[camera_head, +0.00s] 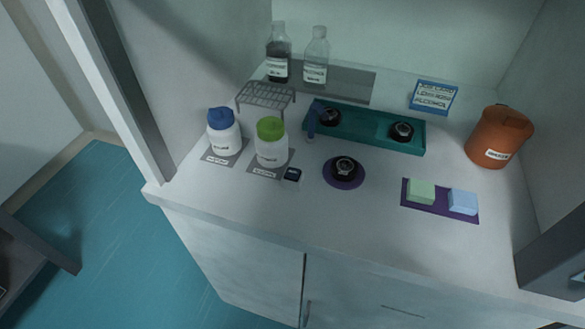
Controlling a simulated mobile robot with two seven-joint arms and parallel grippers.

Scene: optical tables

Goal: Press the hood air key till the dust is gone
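No gripper of mine is in the head view. I cannot make out for sure which thing is the hood air key. The right post (556,252) of the hood has a small pale teal mark (579,277) cut off by the right picture edge. A small black block (292,174) lies on the hood's worktop (385,240), in front of the green-capped bottle. A black-ringed round optic (345,168) sits on a purple round mat (342,184). No dust can be made out at this size.
A blue-capped bottle (224,135) and a green-capped bottle (271,147) stand left, near a wire rack (264,96). Two glass bottles stand behind. A teal tray (365,127) holds round black-ringed parts. Two sponge-like blocks and an orange container (497,137) are right. The front worktop is clear.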

